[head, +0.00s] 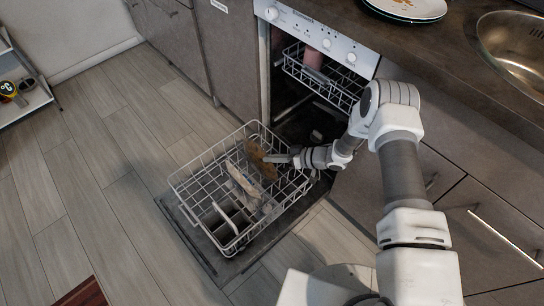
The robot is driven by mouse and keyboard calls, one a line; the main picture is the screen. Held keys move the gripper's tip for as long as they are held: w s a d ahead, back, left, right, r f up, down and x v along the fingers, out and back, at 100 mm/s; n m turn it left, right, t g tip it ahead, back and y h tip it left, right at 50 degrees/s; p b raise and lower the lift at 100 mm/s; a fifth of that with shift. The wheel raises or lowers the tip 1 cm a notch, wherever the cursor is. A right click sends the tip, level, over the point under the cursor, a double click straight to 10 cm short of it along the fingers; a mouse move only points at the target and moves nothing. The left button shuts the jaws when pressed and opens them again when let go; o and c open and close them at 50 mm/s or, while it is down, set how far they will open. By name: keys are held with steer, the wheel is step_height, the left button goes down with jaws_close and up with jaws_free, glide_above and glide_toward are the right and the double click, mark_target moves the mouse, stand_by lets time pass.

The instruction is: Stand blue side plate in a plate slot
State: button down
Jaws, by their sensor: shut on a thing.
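My gripper (277,158) reaches into the pulled-out lower dishwasher rack (187,178) from the right. It is shut on a brown, plate-like thing (262,162), seen nearly edge-on, in the back part of the rack. The small view does not show whether this thing rests in a slot or hangs just above the wires. No clear blue shows on it, so I cannot tell from its colour whether it is the blue side plate. A pale plate-like thing (240,182) stands tilted in the middle of the rack. White items (225,216) stand near its front.
The open dishwasher door (205,247) lies under the rack. The upper rack (318,78) holds a pink cup (314,56). A plate with brown scraps (405,9) is on the counter, left of the sink (515,45). The floor left of the rack is clear.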

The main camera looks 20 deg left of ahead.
steer(key=c, duration=0.9)
jaws_free()
steer(key=shift+d, duration=0.1)
steer(key=p+v, duration=0.2)
steer(key=v, duration=0.5)
steer(key=shift+d+r+p, duration=0.1)
steer(key=shift+d+p, duration=0.05)
steer(key=shift+p, duration=0.2)
